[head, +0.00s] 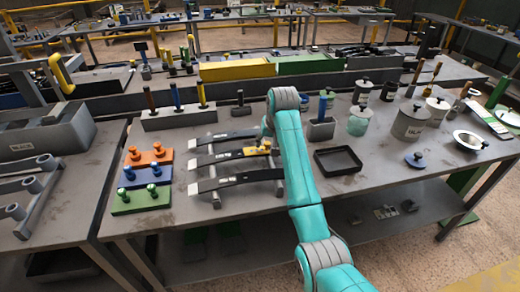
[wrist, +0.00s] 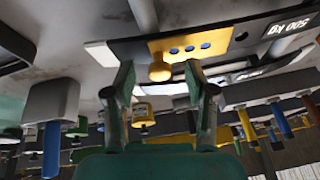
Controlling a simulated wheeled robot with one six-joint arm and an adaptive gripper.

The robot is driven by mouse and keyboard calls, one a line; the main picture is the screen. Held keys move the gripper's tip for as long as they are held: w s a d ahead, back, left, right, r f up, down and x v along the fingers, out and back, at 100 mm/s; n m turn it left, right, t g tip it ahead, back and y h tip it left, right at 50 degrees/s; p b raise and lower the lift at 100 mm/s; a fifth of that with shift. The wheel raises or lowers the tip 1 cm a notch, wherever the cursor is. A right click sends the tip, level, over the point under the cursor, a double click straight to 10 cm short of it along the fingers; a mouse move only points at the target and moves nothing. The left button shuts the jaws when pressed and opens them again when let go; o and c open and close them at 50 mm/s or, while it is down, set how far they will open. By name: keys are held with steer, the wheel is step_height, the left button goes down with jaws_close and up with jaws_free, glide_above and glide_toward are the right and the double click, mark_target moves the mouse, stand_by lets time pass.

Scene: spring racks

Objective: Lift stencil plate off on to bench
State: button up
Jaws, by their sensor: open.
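The yellow stencil plate (wrist: 190,46) has a row of three holes and a round yellow knob (wrist: 160,72). It lies on a dark leaf spring (wrist: 255,37) with a "500 kg" label. My gripper (wrist: 158,80) is open and empty. In the wrist view the knob shows between its two fingertips, and I cannot tell whether they touch it.
The grey bench (head: 180,222) carries more springs behind. Orange, blue and green knobbed blocks (head: 148,158) stand left of them. An empty black tray (head: 338,161) lies to the right of my arm, with lidded pots (head: 410,124) farther right. Bare bench shows in front of the springs.

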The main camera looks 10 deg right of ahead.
steer(key=shift+x, duration=1.05)
steer(key=shift+s, duration=0.1)
jaws_close()
